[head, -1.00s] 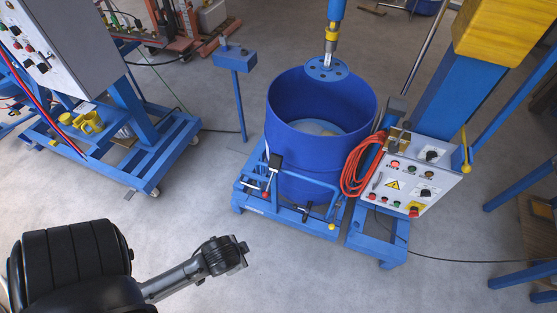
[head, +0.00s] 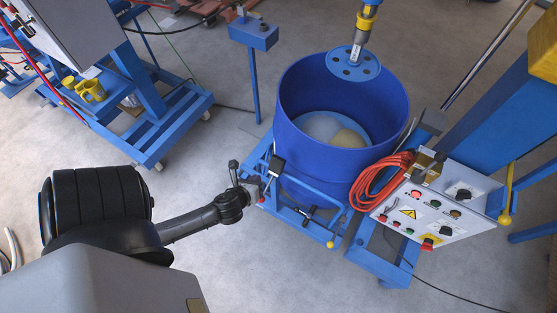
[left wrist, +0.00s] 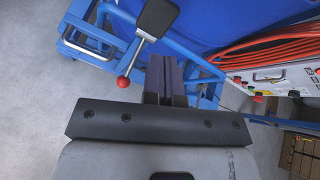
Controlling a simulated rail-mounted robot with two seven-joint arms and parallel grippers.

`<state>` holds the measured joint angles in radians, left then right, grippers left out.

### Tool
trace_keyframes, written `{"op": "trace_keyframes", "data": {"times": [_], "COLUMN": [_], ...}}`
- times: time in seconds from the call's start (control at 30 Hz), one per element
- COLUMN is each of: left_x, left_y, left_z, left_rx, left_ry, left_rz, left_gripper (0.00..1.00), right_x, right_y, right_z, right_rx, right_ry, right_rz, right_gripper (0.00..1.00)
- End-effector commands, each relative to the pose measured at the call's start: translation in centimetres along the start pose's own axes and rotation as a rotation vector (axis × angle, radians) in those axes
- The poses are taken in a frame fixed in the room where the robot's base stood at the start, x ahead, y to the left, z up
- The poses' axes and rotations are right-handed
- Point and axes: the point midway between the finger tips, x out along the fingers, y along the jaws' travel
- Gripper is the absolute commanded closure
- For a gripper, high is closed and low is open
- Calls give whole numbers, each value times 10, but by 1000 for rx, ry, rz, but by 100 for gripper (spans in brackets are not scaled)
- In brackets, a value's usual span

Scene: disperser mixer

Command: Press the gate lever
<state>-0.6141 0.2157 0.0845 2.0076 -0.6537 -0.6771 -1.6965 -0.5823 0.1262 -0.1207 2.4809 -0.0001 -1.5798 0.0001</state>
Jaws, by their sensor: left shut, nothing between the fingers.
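The blue drum (head: 340,125) stands in a blue gate frame (head: 318,190). At the frame's left front is a lever with a black paddle (head: 276,166) and a small red ball (head: 262,199). In the left wrist view the black paddle (left wrist: 158,16) is at the top, joined by a metal rod to the red ball (left wrist: 123,82). My left gripper (head: 254,187) is shut and empty, just left of the lever in the head view. In the left wrist view its fingers (left wrist: 166,80) lie right of the red ball; contact cannot be told. My right gripper is out of view.
A control box (head: 430,210) and coiled orange hose (head: 380,183) are right of the drum. A blue post with a small box (head: 253,36) stands behind left. A blue wheeled cart (head: 165,125) is at the left.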

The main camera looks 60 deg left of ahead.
Motion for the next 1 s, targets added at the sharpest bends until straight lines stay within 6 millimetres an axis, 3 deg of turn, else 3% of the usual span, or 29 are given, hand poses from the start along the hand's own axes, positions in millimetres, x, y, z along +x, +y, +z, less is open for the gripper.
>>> {"op": "trace_keyframes", "data": {"times": [0.2,0.4,0.87,1.0], "left_x": [0,0,0,9], "left_y": [-9,-10,-10,-10], "left_z": [1,1,1,1], "left_rx": [248,353,372,372], "left_ry": [-15,-19,-19,-19], "left_rz": [-55,-58,-56,-56], "left_gripper": [100,100,100,100], "right_x": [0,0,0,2], "right_y": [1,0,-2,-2], "right_z": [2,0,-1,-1], "right_rx": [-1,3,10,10], "right_ry": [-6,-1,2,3], "right_rz": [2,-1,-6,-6], "right_gripper": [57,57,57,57]}}
